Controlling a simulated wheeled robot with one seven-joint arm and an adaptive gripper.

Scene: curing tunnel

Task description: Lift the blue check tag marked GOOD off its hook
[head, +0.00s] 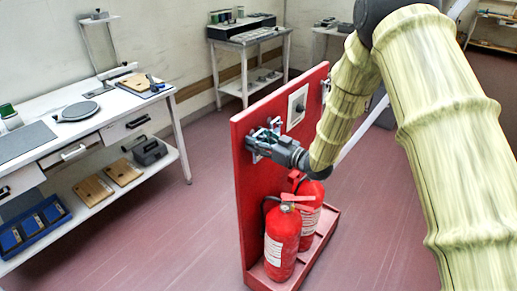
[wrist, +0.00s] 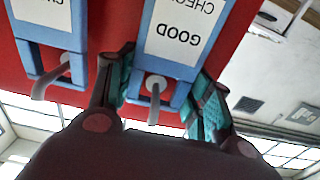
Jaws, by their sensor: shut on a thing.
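The blue check tag (wrist: 186,72), with a white label reading GOOD, hangs upside down in the wrist view against the red board. A grey hook (wrist: 154,100) passes at the tag's slotted end. My gripper (wrist: 163,80) has one teal-padded finger on each side of the tag's frame and is shut on it. In the head view, my gripper (head: 276,147) reaches the left part of the red board (head: 253,205); the tag there is mostly hidden by it.
A second blue tag (wrist: 75,50) on its own hook (wrist: 50,78) is close on the left in the wrist view. Two red fire extinguishers (head: 281,245) stand below my gripper. A white workbench (head: 95,121) stands at left, with open floor between.

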